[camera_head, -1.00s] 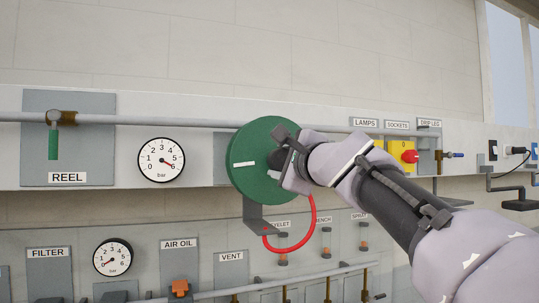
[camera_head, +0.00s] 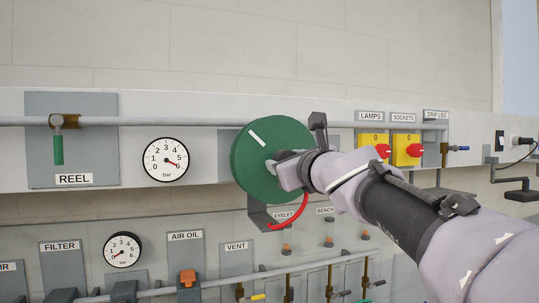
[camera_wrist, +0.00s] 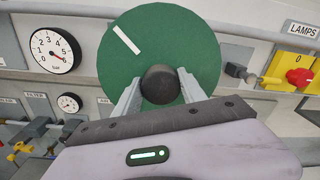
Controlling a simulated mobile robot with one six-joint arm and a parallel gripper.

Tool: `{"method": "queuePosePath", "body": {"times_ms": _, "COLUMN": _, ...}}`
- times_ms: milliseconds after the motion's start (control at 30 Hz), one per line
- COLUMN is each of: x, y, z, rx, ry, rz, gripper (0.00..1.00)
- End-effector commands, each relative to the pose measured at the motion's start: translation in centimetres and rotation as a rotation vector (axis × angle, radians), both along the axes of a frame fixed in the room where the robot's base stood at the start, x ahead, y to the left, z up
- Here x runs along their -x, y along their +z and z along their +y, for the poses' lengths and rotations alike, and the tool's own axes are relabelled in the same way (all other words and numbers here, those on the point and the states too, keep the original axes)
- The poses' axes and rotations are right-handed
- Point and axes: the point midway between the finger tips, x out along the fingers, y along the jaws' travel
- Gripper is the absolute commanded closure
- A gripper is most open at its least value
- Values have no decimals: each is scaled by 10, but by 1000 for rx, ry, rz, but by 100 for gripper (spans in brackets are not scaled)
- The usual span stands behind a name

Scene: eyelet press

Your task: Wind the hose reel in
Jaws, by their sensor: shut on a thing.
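The hose reel is a green disc (camera_head: 262,150) with a white stripe, mounted on the wall panel; it also fills the upper middle of the wrist view (camera_wrist: 195,40). A dark round knob (camera_wrist: 160,84) stands out from the disc's face. My gripper (camera_head: 283,168) is at the disc's lower right, shut on the knob, with a pale finger on each side of it in the wrist view. A short piece of red hose (camera_head: 291,216) curves below the reel. My gripper hides part of the disc's right side.
Left of the reel are a gauge (camera_head: 166,162) and the REEL valve with a green handle (camera_head: 58,148). Yellow switches with red knobs (camera_head: 408,150) are close to the right. A lower pipe (camera_head: 225,284) with several valves runs beneath.

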Motion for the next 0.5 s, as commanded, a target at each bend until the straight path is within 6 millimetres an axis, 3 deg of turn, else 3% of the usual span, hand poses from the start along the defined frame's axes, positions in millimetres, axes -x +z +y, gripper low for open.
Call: {"method": "queuePosePath", "body": {"times_ms": 500, "x": 0, "y": 3, "z": -1, "rx": -146, "ry": -1, "rz": 37, "gripper": 100}}
